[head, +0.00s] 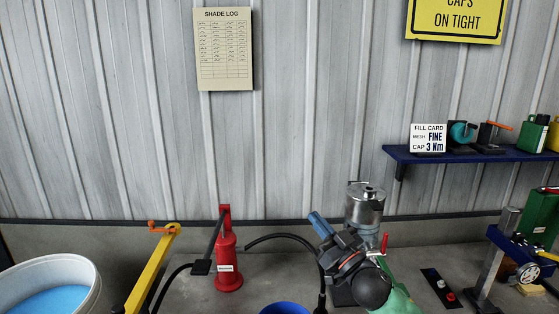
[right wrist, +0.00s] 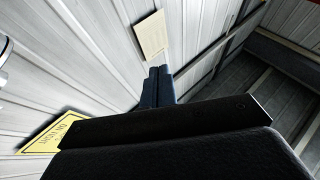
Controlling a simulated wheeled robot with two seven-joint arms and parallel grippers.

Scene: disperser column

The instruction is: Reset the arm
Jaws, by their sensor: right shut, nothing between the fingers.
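My right gripper (head: 318,222) shows in the head view, with blue fingers pointing up and to the left. It is in front of the metal canister (head: 365,203) and to its left, and hides part of what is behind it. In the right wrist view the blue fingers (right wrist: 157,84) are together with nothing between them, pointing toward the wall and the paper sheet. My left gripper is not in view.
A red pump (head: 228,262) with a black hose stands left of my right gripper. A yellow bar (head: 150,272) with an orange handle and a white tub (head: 45,280) are farther left. A blue shelf (head: 440,155) is on the wall. A blue bucket rim (head: 286,308) shows below.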

